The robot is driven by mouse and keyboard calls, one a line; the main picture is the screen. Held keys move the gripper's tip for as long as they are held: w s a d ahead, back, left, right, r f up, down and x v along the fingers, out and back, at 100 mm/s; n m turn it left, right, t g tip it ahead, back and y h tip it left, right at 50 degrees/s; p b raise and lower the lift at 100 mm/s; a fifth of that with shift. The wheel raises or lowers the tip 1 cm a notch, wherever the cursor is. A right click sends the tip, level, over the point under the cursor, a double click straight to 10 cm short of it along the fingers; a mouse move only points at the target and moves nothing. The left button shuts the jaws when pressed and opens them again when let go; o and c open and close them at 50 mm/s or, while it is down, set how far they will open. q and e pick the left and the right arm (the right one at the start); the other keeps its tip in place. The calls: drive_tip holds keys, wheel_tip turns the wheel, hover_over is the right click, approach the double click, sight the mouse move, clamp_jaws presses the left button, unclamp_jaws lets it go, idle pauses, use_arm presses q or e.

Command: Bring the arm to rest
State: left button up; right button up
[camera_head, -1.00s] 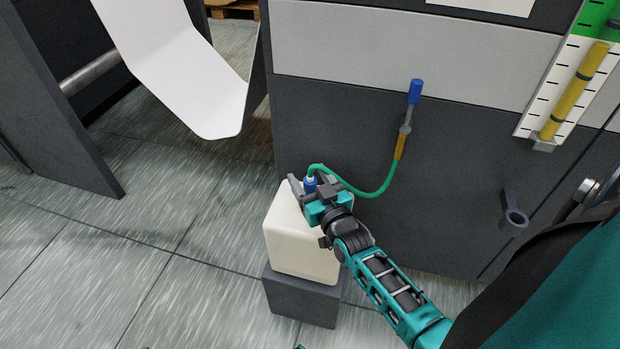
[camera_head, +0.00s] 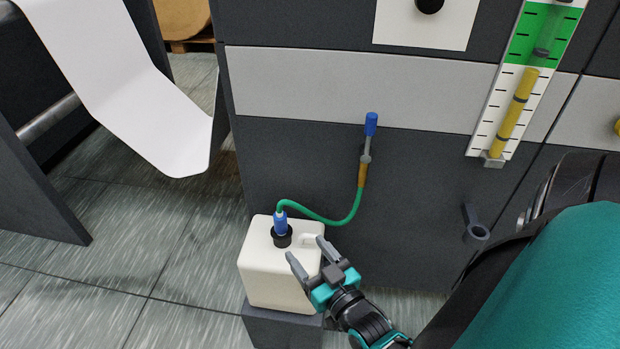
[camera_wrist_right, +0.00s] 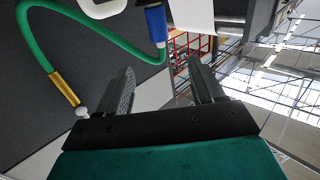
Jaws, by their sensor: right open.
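My right gripper (camera_head: 308,258) is open and empty in the head view. Its fingers are in front of the right side of a cream canister (camera_head: 262,272); I cannot tell whether they touch it. In the right wrist view the two fingers (camera_wrist_right: 158,95) stand apart with nothing between them. A blue connector (camera_head: 281,222) sits upright in the canister's black neck, and a green hose (camera_head: 325,221) runs from it to the machine front. In the wrist view the blue connector (camera_wrist_right: 156,27) is beyond the fingers, apart from them. My left gripper is not in view.
The canister stands on a dark grey block (camera_head: 285,326) beside the machine's dark front panel (camera_head: 425,200). A blue-handled valve (camera_head: 371,124), a level gauge (camera_head: 510,95) and a grey hook (camera_head: 475,225) stick out from it. White paper web (camera_head: 120,90) hangs at left. Tiled floor is clear at lower left.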

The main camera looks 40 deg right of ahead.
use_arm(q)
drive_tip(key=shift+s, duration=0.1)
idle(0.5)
use_arm(e)
drive_tip(key=s+a+n+g+y, duration=0.35)
drive_tip(key=a+g+y, duration=0.25)
drive_tip(key=a, duration=0.7)
use_arm(q)
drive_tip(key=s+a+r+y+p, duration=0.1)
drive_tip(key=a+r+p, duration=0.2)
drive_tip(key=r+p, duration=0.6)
drive_tip(key=p, duration=0.5)
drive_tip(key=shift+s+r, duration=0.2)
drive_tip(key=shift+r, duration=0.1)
use_arm(e)
wheel_tip(320, 180, up, 10)
drive_tip(key=s+d+g+h, duration=0.1)
drive_tip(key=d, duration=0.1)
drive_tip(key=shift+s+d+n, duration=0.2)
drive_tip(key=shift+s+n, duration=0.05)
drive_tip(key=shift+n, duration=0.1)
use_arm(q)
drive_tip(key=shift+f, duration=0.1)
use_arm(e)
drive_tip(key=shift+f, duration=0.15)
drive_tip(key=shift+c, duration=0.3)
